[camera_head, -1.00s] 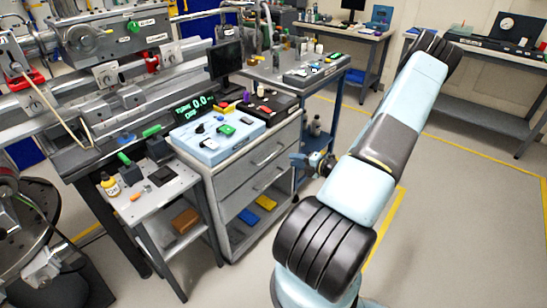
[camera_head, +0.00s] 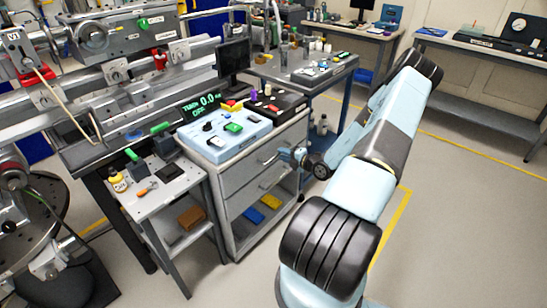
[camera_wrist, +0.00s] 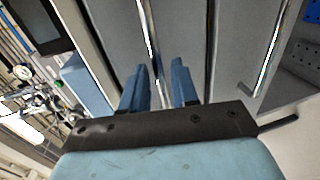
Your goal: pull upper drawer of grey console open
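The grey console (camera_head: 232,240) stands at the centre of the head view with two drawers above an open shelf. Its upper drawer (camera_head: 240,168) looks shut, flush with the front. My gripper (camera_head: 283,154) is at the right part of the drawer fronts, partly hidden by its own wrist. In the wrist view, my gripper's two blue fingers (camera_wrist: 164,68) are apart and straddle a shiny bar handle (camera_wrist: 151,45), apparently the upper drawer's. Contact with the bar cannot be made out. The lower drawer (camera_head: 245,193) also looks shut.
A light blue control box (camera_head: 224,137) and a dark box sit on the console top. A small side table (camera_head: 165,190) with a bottle stands left of it. A blue-framed bench (camera_head: 300,72) stands behind. The floor in front of the console is clear.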

